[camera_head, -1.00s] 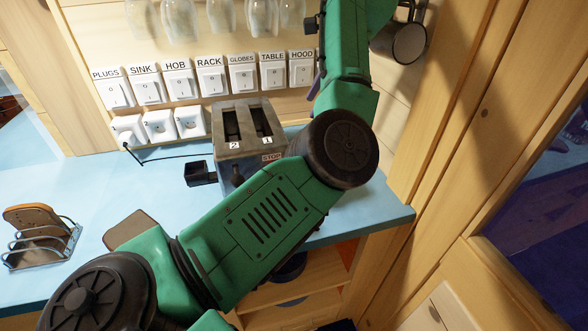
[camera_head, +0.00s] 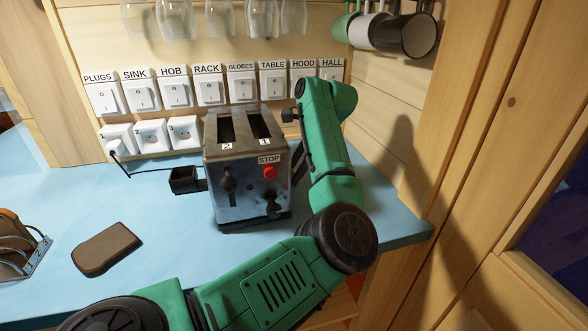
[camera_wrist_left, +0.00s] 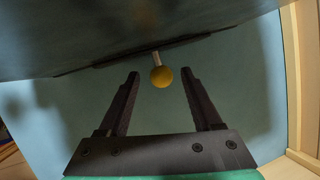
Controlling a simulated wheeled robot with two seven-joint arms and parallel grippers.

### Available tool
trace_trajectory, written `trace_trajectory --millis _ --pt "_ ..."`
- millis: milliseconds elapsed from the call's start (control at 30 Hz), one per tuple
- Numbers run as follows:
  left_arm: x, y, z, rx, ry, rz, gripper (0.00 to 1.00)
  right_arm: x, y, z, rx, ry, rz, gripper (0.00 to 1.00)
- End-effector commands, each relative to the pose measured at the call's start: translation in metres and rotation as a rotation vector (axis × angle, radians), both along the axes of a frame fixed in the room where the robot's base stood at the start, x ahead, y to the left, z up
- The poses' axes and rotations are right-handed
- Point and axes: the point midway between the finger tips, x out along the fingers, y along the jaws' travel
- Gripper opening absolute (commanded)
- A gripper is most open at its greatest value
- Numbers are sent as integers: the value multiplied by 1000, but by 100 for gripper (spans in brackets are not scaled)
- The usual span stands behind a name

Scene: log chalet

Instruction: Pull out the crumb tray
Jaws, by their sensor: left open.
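The metal toaster (camera_head: 240,190) stands on the blue counter, with two slots on top, a red STOP button and levers on its front. In the left wrist view, a yellow round knob (camera_wrist_left: 161,77) on a short pale rod sticks out below a dark edge, likely the toaster's; the tray body is hidden. My left gripper (camera_wrist_left: 160,75) is open, with the knob between its fingertips and a gap on each side. In the head view this gripper (camera_head: 298,157) is at the toaster's right side, mostly hidden. My right gripper is out of view.
A small black box (camera_head: 186,180) sits at the toaster's left side. A brown slab (camera_head: 106,248) and a toast rack (camera_head: 22,250) are on the left counter (camera_head: 150,225). Labelled switches (camera_head: 175,94), hanging glasses and mugs (camera_head: 407,36) line the walls.

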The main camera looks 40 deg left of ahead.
Motion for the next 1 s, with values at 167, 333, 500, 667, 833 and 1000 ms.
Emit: trace_trajectory --millis 167,333,500,667,833,1000 --pt "0 1 -3 0 0 -1 66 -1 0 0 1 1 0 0" --pt "0 1 -3 0 0 0 32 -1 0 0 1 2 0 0" --pt "0 1 -3 -2 2 0 0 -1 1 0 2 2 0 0" --pt "-1 0 -3 -2 2 0 0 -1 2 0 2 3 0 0" --pt "-1 0 -3 -3 3 1 0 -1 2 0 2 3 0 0" --pt "-1 0 -3 -4 3 1 0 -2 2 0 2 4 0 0"
